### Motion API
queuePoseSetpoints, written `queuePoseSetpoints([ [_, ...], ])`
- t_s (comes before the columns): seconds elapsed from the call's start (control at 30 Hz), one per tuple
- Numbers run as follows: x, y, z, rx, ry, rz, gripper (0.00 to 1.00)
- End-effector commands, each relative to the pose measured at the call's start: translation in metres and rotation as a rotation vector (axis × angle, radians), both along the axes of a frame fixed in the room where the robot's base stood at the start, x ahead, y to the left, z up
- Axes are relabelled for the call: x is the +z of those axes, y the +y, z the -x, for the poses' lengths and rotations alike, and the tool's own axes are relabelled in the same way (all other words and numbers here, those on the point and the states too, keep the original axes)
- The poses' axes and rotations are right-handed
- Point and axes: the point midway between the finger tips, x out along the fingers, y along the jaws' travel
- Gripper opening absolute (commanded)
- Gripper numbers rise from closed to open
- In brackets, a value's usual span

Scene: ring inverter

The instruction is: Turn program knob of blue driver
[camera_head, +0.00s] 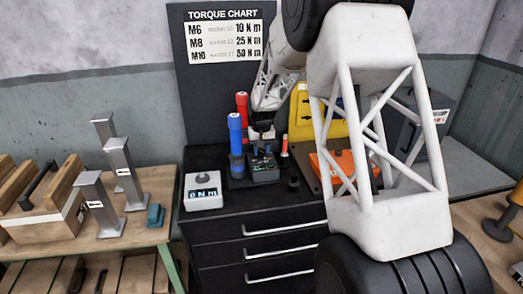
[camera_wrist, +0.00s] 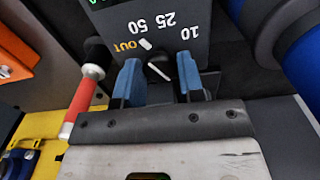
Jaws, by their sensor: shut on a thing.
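The blue driver (camera_head: 235,135) stands upright in a dark stand on the black cabinet; its blue body fills the upper right of the wrist view (camera_wrist: 300,50). Beside it is a dark control box (camera_head: 263,168). In the wrist view its face (camera_wrist: 155,22) carries the labels OUT, 50, 25 and 10 around a small black program knob (camera_wrist: 158,70) with a white mark. My gripper (camera_head: 262,132) is over the box. In the wrist view its two blue fingers (camera_wrist: 160,82) stand on either side of the knob and are shut on it. The exact finger contact is partly hidden.
A red driver (camera_head: 242,103) stands behind the blue one. A white box reading 0 N m (camera_head: 204,192) is at the cabinet's front left. A red-handled tool (camera_wrist: 82,95) stands close to my fingers.

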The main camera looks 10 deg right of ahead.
Motion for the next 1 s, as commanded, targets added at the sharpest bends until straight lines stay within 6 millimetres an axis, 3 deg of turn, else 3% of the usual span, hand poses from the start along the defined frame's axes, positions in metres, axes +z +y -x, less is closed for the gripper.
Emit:
queuePoseSetpoints([
  [0.3,0.0007,-0.0001,-0.0004,-0.126,-0.001,0.000,0.12],
  [0.73,0.0008,-0.0001,-0.0005,-0.139,-0.002,0.000,0.12],
  [0.77,0.0008,-0.0001,-0.0005,-0.139,-0.002,0.000,0.39],
  [0.8,0.0008,-0.0001,-0.0005,-0.139,-0.002,0.000,0.45],
  [0.9,0.0006,-0.0001,-0.0004,-0.139,-0.001,0.000,0.60],
  [1.0,0.0004,-0.0001,-0.0003,-0.139,-0.001,0.000,0.61],
])
